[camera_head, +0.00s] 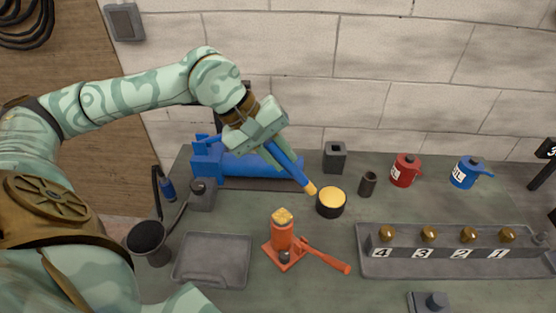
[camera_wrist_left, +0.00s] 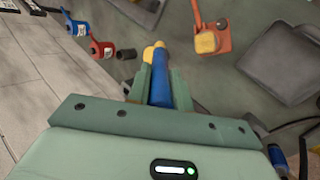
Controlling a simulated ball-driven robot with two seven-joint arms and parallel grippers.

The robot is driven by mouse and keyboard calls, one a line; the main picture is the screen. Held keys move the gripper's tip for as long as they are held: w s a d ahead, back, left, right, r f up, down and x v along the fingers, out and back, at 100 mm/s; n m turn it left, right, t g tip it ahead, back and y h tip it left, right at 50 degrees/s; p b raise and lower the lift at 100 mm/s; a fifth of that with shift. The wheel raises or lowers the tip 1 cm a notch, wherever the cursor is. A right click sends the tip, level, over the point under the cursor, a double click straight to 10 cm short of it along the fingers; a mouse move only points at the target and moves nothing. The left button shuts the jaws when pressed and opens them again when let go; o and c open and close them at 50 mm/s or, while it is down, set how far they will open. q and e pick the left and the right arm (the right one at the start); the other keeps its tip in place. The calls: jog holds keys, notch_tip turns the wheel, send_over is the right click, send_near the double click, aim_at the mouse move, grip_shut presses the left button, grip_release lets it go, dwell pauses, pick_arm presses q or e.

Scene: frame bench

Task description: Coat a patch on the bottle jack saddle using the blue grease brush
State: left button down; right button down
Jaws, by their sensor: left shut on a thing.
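My left gripper (camera_head: 270,150) is shut on the blue grease brush (camera_head: 288,166), which slants down to the right. The brush's yellow-orange tip (camera_head: 311,190) is close to the rim of a round black tin (camera_head: 331,210) with yellow grease (camera_head: 331,196); I cannot tell whether they touch. In the left wrist view the brush (camera_wrist_left: 160,88) lies between the fingers, its tip in front of the tin. The red-orange bottle jack (camera_head: 283,240) stands upright, left of and nearer than the tin. Its saddle (camera_head: 283,215) has a yellow top. My right gripper is not in view.
A blue vise (camera_head: 235,165) stands at the back left. A grey tray (camera_head: 211,262) and a dark funnel-shaped lamp (camera_head: 148,240) lie left of the jack. Red (camera_head: 405,170) and blue (camera_head: 467,172) cans and a numbered rack (camera_head: 445,262) are to the right. The jack's handle (camera_head: 328,261) sticks out right.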

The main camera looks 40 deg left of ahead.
pick_arm(q)
jog(key=shift+r, duration=0.3)
notch_tip(320, 180, up, 3)
jog(key=shift+p, duration=1.05)
jog(key=shift+f, duration=0.1)
